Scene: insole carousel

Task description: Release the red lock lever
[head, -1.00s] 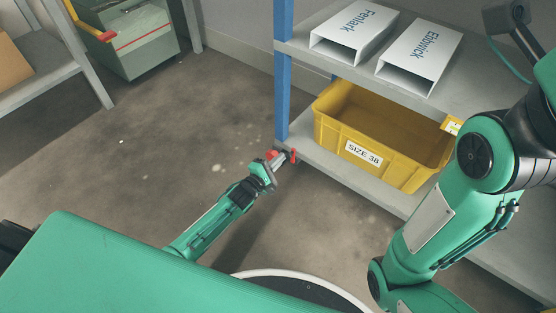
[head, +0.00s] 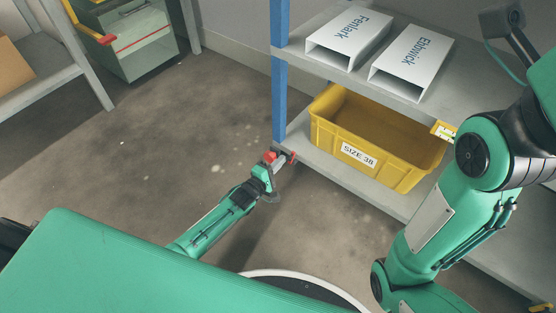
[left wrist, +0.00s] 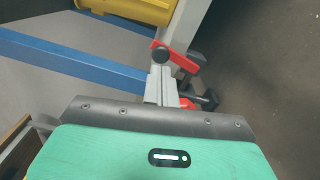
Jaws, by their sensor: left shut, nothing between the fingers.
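The red lock lever (left wrist: 180,58) shows in the left wrist view, close to a dark round knob at the tip of my grey fingers. In the head view the red lever (head: 289,155) is small, at the foot of the blue shelf post. My left gripper (head: 276,163) reaches it from the lower left; its shut grey fingers (left wrist: 159,86) also show in the left wrist view. They hold nothing. Whether they touch the lever I cannot tell. A second red piece (left wrist: 187,103) sits beside the fingers with black parts. My right gripper is out of view.
A yellow bin (head: 322,132) marked SIZE 38 stands on the lower shelf (head: 310,156). The blue post (head: 279,85) rises beside the lever.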

